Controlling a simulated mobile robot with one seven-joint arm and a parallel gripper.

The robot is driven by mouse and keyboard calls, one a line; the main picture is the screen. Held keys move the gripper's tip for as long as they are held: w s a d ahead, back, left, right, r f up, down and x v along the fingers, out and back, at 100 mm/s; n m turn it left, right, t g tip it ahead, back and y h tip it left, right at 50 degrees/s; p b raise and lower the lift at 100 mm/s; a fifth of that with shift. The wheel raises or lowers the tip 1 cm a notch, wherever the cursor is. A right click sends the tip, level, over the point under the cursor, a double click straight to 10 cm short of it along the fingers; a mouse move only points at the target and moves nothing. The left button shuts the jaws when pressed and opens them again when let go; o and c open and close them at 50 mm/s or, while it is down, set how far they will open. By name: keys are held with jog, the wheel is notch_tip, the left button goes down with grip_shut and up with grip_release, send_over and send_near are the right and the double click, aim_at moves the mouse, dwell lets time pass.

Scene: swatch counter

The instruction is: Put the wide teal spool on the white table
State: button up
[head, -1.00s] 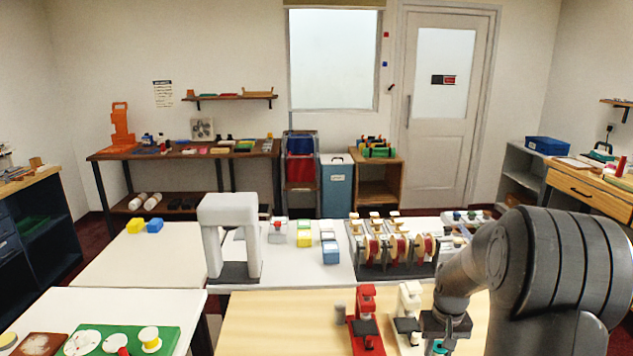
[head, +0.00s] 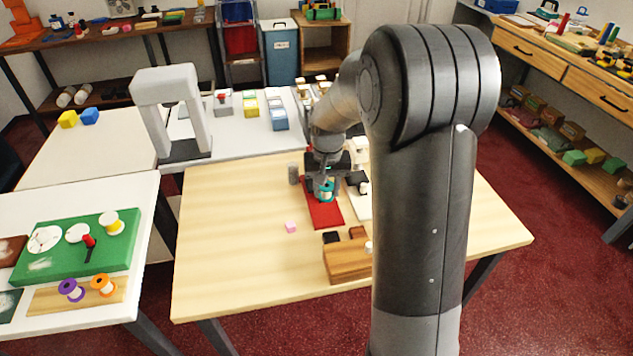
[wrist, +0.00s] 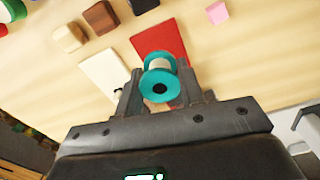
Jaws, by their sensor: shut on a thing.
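The wide teal spool (wrist: 160,78) has teal flanges and a pale core, and sits between the fingers of my gripper (wrist: 158,92) in the wrist view. In the head view the spool (head: 327,191) shows below my gripper (head: 322,186), over a red base on the wooden table. My gripper is shut on it. I cannot tell how high the spool is above the red base.
On the white table are a green board (head: 62,262) with a yellow spool, and a purple spool (head: 71,290) and orange spool (head: 103,285) on a wooden strip. A pink cube (head: 290,227) and wooden block (head: 347,262) lie on the wooden table (head: 225,250). A gap separates the two tables.

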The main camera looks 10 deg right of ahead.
send_over(288, 218)
notch_tip(288, 218, down, 7)
jog(key=shift+r, duration=0.15)
jog(key=shift+f, duration=1.9)
jog(key=shift+f, duration=0.15)
jog(key=o, duration=1)
jog(key=shift+c, duration=0.2)
